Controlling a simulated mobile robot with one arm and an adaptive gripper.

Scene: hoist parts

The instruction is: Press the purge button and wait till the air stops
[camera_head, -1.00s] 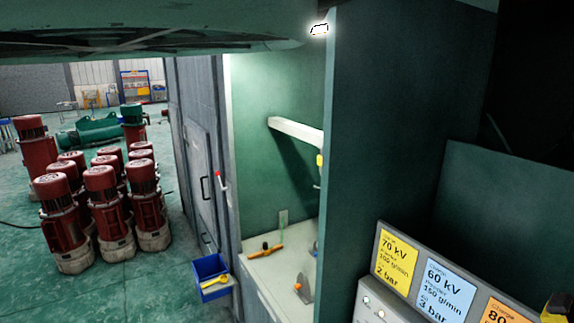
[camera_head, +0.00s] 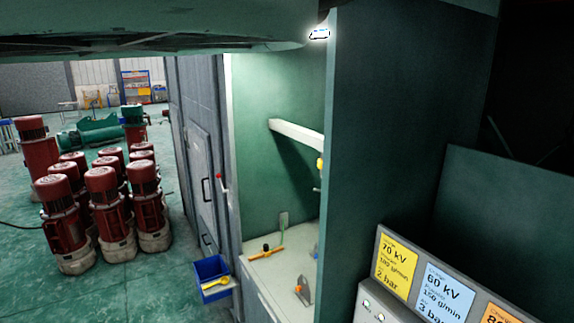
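A control box (camera_head: 388,300) stands at the lower right, cut off by the bottom edge. It carries a yellow card (camera_head: 394,264) reading 70 kV, a blue card (camera_head: 443,293) reading 60 kV and part of an orange card (camera_head: 498,312). Small lights or buttons (camera_head: 366,303) show on its lower face; I cannot tell whether one is the purge button. My gripper is not in view. No moving air can be made out.
A lit green booth (camera_head: 268,90) holds a pale bench (camera_head: 268,272) with small tools on it. A blue bin (camera_head: 211,278) hangs outside it. Several red motors (camera_head: 102,195) stand on the green floor at left. A dark green panel (camera_head: 395,130) stands right of the booth.

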